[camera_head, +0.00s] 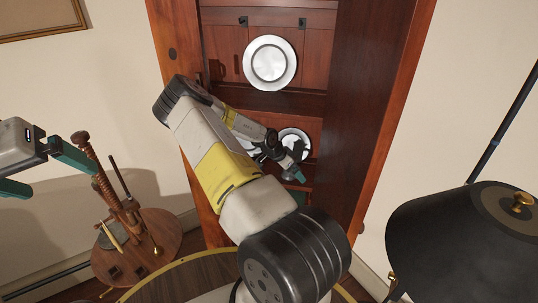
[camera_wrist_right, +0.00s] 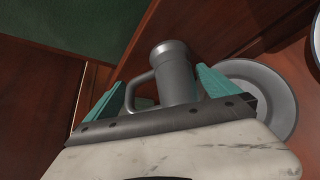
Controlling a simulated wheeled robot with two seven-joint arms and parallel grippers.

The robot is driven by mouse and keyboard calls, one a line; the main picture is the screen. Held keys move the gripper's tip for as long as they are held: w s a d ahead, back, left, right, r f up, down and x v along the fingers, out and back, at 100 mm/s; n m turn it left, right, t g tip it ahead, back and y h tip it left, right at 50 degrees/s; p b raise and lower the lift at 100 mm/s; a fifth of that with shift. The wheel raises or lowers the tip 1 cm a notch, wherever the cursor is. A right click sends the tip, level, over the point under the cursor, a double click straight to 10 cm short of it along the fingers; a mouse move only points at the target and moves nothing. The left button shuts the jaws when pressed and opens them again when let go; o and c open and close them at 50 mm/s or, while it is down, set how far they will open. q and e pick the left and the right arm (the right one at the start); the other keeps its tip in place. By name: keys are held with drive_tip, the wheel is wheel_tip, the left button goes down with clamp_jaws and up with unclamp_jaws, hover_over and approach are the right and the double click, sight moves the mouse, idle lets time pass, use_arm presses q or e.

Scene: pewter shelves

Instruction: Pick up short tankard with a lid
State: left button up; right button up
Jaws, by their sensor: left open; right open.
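A grey metal tankard (camera_wrist_right: 174,73) with a handle on its left side stands in the right wrist view; I cannot tell whether it has a lid. My right gripper (camera_wrist_right: 161,80) is open, with one teal finger on either side of the tankard; I cannot tell whether they touch it. In the head view the right gripper (camera_head: 291,170) reaches into the lower shelf, and its arm hides much of that shelf; I cannot make out the tankard there. My left gripper (camera_head: 40,170) is open and empty at the far left, away from the shelves.
The reddish wooden shelf unit (camera_head: 375,110) has upright sides close around my right arm. A large plate (camera_head: 270,62) stands on the upper shelf, a smaller one (camera_head: 295,136) below. A round wooden stand (camera_head: 140,245) is at left, a black lamp (camera_head: 465,240) at right.

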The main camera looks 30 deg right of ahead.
drive_tip(key=shift+d+f, duration=0.15)
drive_tip(key=shift+f, duration=0.05)
drive_tip(key=c, duration=1.5)
drive_tip(key=shift+r, duration=0.1)
